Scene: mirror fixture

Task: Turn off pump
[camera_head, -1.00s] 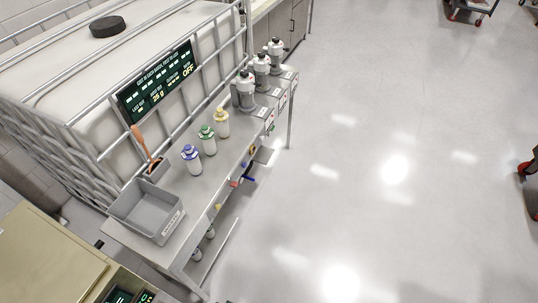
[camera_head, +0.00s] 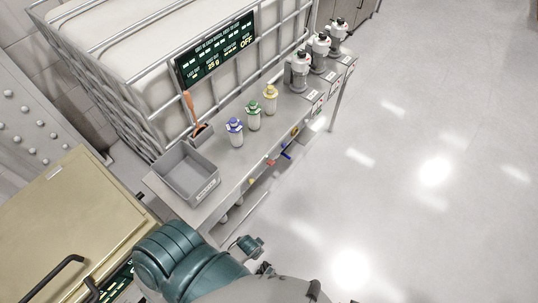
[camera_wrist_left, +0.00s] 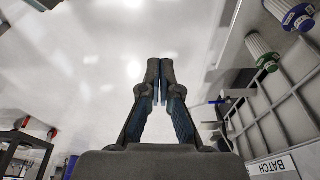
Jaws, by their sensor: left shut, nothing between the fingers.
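Three grey-and-white pump-like units with black tops stand in a row at the far end of the metal bench: the near one (camera_head: 300,72), the middle one (camera_head: 320,47) and the far one (camera_head: 337,30). A dark display panel (camera_head: 216,50) on the tank cage shows "OFF" at its right end. Small blue, red and yellow handles (camera_head: 286,156) sit along the bench's front side. My left gripper (camera_wrist_left: 160,82) is shut and empty in the left wrist view, with bright floor beyond it. My teal and grey arm fills the bottom of the head view. My right gripper is not in view.
Bottles with purple (camera_head: 235,132), green (camera_head: 254,116) and yellow (camera_head: 270,99) caps stand on the bench near a grey bin (camera_head: 187,174). A beige cabinet (camera_head: 75,225) with a black handle is at lower left. The floor right of the bench is clear.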

